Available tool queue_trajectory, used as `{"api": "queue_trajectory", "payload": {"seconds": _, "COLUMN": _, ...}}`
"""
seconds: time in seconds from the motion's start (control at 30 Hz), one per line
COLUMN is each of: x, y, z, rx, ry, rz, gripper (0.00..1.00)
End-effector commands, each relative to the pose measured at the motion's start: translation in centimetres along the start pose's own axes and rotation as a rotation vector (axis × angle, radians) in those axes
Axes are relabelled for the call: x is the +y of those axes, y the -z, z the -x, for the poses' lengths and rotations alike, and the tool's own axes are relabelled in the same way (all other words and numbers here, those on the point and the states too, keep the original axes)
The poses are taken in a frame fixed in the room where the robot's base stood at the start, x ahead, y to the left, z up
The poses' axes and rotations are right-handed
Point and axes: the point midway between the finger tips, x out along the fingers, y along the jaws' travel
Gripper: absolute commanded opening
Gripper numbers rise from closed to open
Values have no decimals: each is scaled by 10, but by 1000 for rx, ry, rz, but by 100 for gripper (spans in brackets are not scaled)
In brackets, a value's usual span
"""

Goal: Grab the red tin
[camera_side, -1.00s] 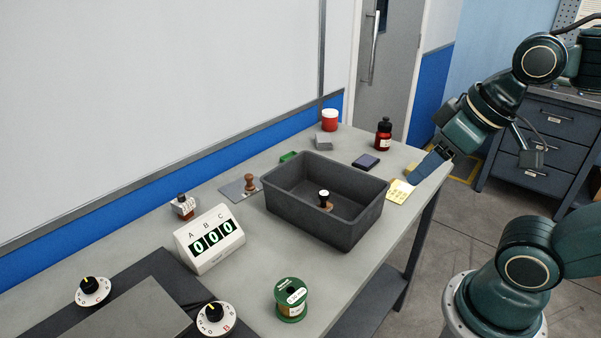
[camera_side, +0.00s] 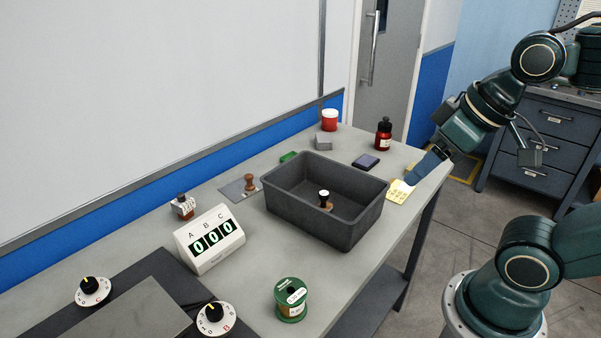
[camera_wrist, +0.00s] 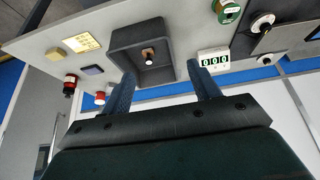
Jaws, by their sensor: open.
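The red tin (camera_side: 329,120) with a white lid stands upright at the far back of the bench, near the wall, in the side view. In the wrist view the tin (camera_wrist: 100,97) shows small beside the left finger, which partly crowds it. My gripper (camera_side: 425,170) is open and empty, at the right edge of the bench, well apart from the tin. Its two blue fingers are spread in the wrist view (camera_wrist: 161,72).
A dark red bottle (camera_side: 383,134) stands between my gripper and the tin. A grey block (camera_side: 323,143) and a dark pad (camera_side: 366,161) lie nearby. A deep grey bin (camera_side: 350,232) holding a stamp (camera_side: 324,199) takes the bench's middle. Yellow notes (camera_side: 398,192) lie by my gripper.

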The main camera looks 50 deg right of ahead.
Motion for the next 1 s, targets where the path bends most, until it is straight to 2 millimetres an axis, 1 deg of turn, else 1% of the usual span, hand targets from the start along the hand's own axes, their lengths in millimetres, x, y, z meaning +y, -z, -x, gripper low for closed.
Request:
{"api": "queue_trajectory", "payload": {"seconds": 0.17, "x": 6, "y": 16, "z": -1, "rx": 1, "ry": -15, "rz": -28, "gripper": 61}}
{"api": "queue_trajectory", "payload": {"seconds": 0.33, "x": 22, "y": 48, "z": -4, "rx": 5, "ry": -45, "rz": -82, "gripper": 61}}
{"api": "queue_trajectory", "payload": {"seconds": 0.47, "x": 40, "y": 78, "z": -10, "rx": 11, "ry": -74, "rz": -135, "gripper": 61}}
{"api": "queue_trajectory", "payload": {"seconds": 0.6, "x": 66, "y": 110, "z": -20, "rx": 16, "ry": -107, "rz": -194, "gripper": 61}}
{"api": "queue_trajectory", "payload": {"seconds": 0.77, "x": 102, "y": 142, "z": -34, "rx": 24, "ry": -145, "rz": -261, "gripper": 61}}
{"api": "queue_trajectory", "payload": {"seconds": 0.9, "x": 138, "y": 166, "z": -49, "rx": 31, "ry": -179, "rz": -319, "gripper": 61}}
{"api": "queue_trajectory", "payload": {"seconds": 0.97, "x": 154, "y": 174, "z": -56, "rx": 34, "ry": -193, "rz": -344, "gripper": 61}}
{"api": "queue_trajectory", "payload": {"seconds": 1.0, "x": 166, "y": 179, "z": -61, "rx": 36, "ry": -203, "rz": -361, "gripper": 61}}
